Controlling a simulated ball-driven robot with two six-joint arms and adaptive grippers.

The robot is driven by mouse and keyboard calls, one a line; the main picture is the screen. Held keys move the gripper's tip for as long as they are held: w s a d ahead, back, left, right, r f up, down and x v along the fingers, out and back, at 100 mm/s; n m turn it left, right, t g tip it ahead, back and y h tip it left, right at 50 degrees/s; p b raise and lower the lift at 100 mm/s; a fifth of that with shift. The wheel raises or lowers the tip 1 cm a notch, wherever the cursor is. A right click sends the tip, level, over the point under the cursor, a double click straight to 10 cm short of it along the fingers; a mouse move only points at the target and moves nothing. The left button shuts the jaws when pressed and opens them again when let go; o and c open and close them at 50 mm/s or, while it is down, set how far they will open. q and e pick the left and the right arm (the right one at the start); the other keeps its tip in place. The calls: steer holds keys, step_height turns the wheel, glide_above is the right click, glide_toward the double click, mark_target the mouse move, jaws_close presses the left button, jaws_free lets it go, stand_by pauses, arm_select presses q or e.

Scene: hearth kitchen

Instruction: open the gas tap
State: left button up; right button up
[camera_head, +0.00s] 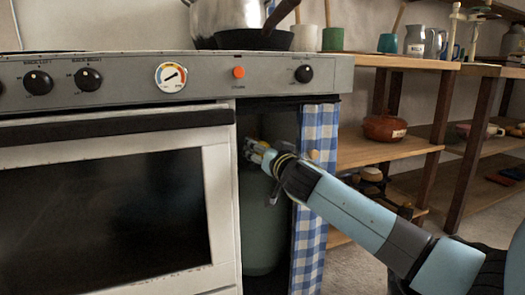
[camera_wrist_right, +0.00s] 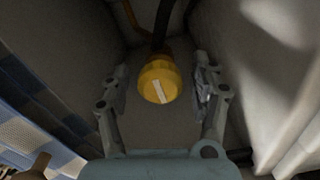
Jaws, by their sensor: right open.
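The gas tap (camera_wrist_right: 156,86) is a round yellow knob with a white slanted mark on its face, in the middle of the right wrist view. My right gripper (camera_wrist_right: 160,76) is open, one finger on each side of the knob, with visible gaps between. In the head view my right gripper (camera_head: 256,153) reaches into the open cabinet bay beside the oven, above a grey-green gas cylinder (camera_head: 262,235). The tap cannot be made out there. My left gripper is not in view.
A blue-and-white checked curtain (camera_head: 322,128) hangs at the bay's right side. The oven door (camera_head: 215,190) is on the left. A dark hose (camera_wrist_right: 162,22) rises behind the tap. A pot (camera_head: 228,15) stands on the stove; shelves (camera_head: 385,150) stand right.

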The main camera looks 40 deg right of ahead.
steer(key=shift+c, duration=0.2)
steer(key=c, duration=1.1)
steer(key=shift+c, duration=0.2)
